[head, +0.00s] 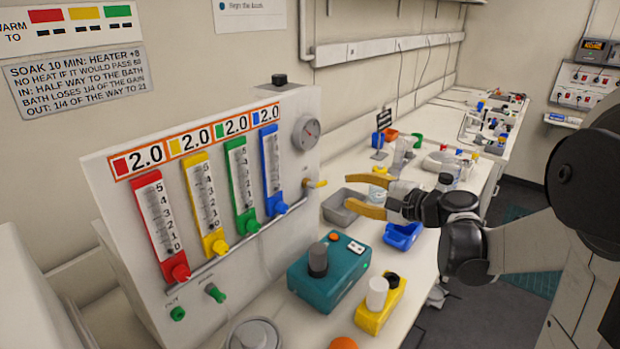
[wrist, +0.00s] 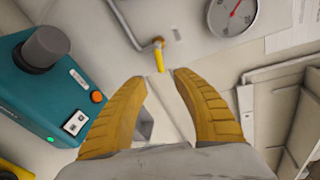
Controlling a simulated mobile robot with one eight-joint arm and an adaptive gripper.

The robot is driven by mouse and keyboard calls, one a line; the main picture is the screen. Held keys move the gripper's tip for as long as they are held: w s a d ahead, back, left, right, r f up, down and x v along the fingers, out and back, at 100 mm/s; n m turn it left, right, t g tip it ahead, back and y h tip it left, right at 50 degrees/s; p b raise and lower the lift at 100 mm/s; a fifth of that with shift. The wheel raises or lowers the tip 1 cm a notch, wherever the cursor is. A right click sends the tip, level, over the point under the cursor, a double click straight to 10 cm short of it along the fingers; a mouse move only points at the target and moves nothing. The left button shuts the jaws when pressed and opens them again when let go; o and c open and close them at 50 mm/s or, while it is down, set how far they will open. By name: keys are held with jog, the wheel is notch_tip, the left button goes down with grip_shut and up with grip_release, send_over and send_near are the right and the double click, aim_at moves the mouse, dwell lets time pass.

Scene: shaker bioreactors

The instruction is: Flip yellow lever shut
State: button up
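The yellow lever (head: 318,183) sticks out from the right side of the white flowmeter panel (head: 228,120), below the round gauge. In the wrist view the yellow lever (wrist: 159,59) hangs from a small brass fitting on a pipe, just ahead of my fingertips. My gripper (head: 360,194) has yellow fingers and is open and empty, a short way right of the lever in the head view. In the wrist view my gripper (wrist: 160,76) has its fingertips apart, with the lever's end close to the gap between them. I see no clear contact.
A teal device (head: 328,275) with a dark knob stands on the bench below, and a yellow block (head: 380,306) is beside it. A grey bin (head: 341,215) and a blue bin (head: 402,237) lie below my gripper. The round gauge (wrist: 232,14) is above the lever.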

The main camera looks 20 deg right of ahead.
aim_at(323, 184)
jog(key=b+x, duration=0.2)
jog(key=x, duration=0.8)
jog(key=shift+w+a+f+b, duration=0.15)
jog(key=shift+w+a+b, duration=0.05)
jog(key=shift+b, duration=0.1)
grip_shut()
